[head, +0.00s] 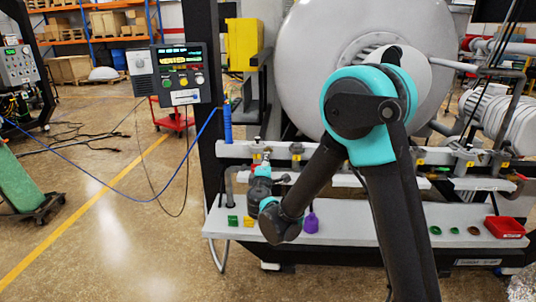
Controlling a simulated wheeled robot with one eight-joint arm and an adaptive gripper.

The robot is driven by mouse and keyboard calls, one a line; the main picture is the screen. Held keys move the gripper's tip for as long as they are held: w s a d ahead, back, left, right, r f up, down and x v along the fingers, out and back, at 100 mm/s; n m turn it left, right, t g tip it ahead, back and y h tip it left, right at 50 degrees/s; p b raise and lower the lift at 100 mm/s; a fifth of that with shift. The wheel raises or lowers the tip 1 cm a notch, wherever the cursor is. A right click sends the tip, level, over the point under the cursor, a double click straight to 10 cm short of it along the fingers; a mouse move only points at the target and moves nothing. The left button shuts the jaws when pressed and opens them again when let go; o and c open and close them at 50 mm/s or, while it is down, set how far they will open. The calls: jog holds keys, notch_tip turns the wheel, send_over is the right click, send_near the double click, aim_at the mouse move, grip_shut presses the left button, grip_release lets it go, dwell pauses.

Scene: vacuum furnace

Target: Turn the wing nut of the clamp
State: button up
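My arm reaches down and away to the rail at the front of the furnace. My gripper (262,166) is at the left part of this rail, beside a pipe fitting. It is small in the picture and partly covered by my own wrist, so I cannot tell whether its fingers are apart or closed. The clamp and its wing nut cannot be made out clearly; small metal and red parts show right at the fingertips. Similar fittings sit along the rail, such as one to the right of my gripper (297,150).
A control panel (181,74) with a blue cable hangs at left. The floor at left is largely open.

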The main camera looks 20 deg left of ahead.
aim_at(269, 150)
jog(key=w+a, duration=0.1)
jog(key=w, duration=0.6)
jog(key=shift+w+a, duration=0.25)
jog(key=shift+w, duration=0.15)
grip_shut()
